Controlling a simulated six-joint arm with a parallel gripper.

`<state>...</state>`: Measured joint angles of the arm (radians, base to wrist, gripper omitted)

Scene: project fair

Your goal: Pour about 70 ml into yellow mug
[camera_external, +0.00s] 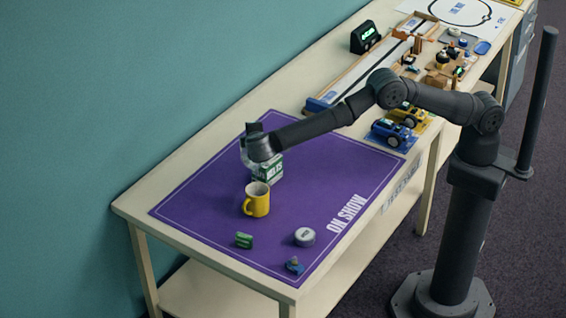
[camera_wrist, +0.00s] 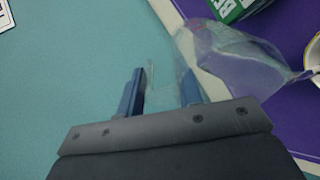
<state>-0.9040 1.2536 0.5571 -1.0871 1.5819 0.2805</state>
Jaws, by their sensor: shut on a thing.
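The yellow mug (camera_external: 256,205) stands upright on the purple mat, its handle toward the lower left in the external view. In the wrist view only part of its pale rim (camera_wrist: 315,52) shows at the right edge. My gripper (camera_wrist: 162,88) is shut on a clear, see-through jug (camera_wrist: 225,55), whose pointed lip is toward the mug. In the external view the jug (camera_external: 244,156) is faint beside my wrist, behind and above the mug. The liquid level and the exact tilt of the jug cannot be told, and no stream is visible.
A green and white box (camera_external: 269,168) stands just behind the mug; it also shows in the wrist view (camera_wrist: 238,6). A green item (camera_external: 243,240), a round grey item (camera_external: 304,237) and a small blue item (camera_external: 294,265) lie on the purple mat (camera_external: 345,175) nearer the front.

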